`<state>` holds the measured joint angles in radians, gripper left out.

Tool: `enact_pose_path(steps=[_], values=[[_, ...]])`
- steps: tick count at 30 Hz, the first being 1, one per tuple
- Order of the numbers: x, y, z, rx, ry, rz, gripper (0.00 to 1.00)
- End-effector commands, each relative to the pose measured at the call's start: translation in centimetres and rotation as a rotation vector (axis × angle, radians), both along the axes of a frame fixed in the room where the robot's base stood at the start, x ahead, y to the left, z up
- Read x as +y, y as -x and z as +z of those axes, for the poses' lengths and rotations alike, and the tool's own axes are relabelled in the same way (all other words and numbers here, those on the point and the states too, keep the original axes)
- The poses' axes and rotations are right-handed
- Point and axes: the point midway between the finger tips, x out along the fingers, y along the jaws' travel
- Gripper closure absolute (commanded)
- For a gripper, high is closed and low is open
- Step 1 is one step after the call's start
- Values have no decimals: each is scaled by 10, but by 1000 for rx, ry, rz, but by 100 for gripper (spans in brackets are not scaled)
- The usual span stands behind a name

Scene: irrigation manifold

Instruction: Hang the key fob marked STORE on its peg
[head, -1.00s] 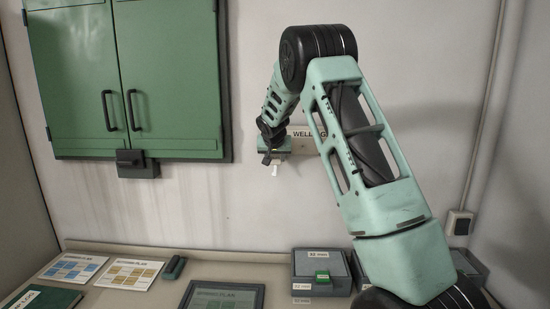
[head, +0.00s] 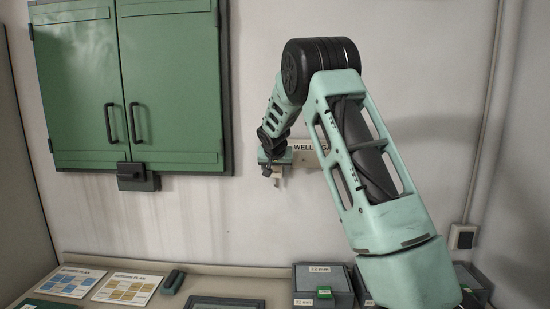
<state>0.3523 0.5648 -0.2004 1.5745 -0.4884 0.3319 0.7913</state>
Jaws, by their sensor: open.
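My gripper (head: 271,165) is at the wall, just left of and slightly below a pale label strip (head: 304,146) with dark lettering that starts "WELL". My arm covers part of the strip. The gripper is open, but its fingers are small and dark here. A small pale piece (head: 278,172) shows right at the fingertips. I cannot tell whether it is a fob, a peg or part of the board. No marking STORE can be read, and no separate peg can be made out.
A green two-door cabinet (head: 128,85) hangs on the wall at left, with a dark latch box (head: 137,177) below. The bench below holds printed cards (head: 127,289), a dark green block (head: 173,282) and a grey lidded box (head: 323,287). The wall between cabinet and gripper is clear.

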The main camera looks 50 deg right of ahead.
Motion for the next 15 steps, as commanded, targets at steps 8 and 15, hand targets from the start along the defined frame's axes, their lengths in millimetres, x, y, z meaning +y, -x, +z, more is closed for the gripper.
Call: enact_pose_path(steps=[8, 15], values=[[30, 24, 36, -5, 1, 3, 36], [59, 50, 77, -5, 1, 3, 36]])
